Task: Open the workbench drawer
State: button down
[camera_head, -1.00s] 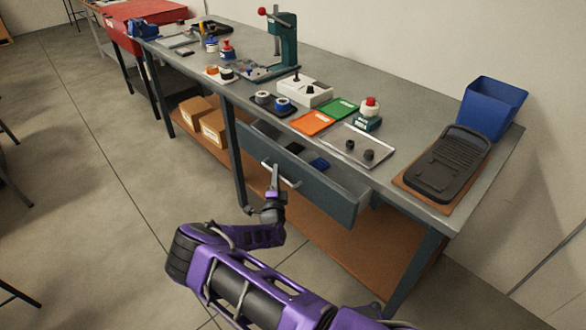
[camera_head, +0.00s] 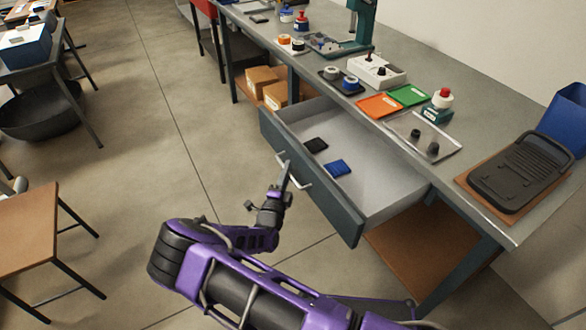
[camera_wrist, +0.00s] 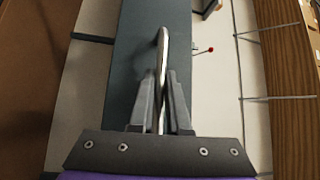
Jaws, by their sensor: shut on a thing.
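The workbench drawer (camera_head: 310,184) is pulled well out from under the grey bench top (camera_head: 450,160). Its dark front faces me, and a black item (camera_head: 316,144) and a blue item (camera_head: 337,167) lie inside. The drawer's metal bar handle (camera_head: 300,180) is on the front. My gripper (camera_head: 284,178) is at this handle. In the wrist view my gripper (camera_wrist: 161,100) has its two fingers on either side of the handle bar (camera_wrist: 163,65), shut on it, with the dark drawer front (camera_wrist: 140,40) behind.
On the bench are an orange tray (camera_head: 379,105), a green tray (camera_head: 408,94), a metal tray (camera_head: 445,145) and a black case (camera_head: 522,172). Cardboard boxes (camera_head: 262,80) sit on the lower shelf. A stool (camera_head: 28,225) stands at the left. The floor between is clear.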

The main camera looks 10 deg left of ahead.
dwell(0.3)
jog(key=c, duration=0.9)
grip_release()
jog(key=shift+s, duration=0.1)
jog(key=v, duration=1.7)
jog(key=shift+s, duration=0.15)
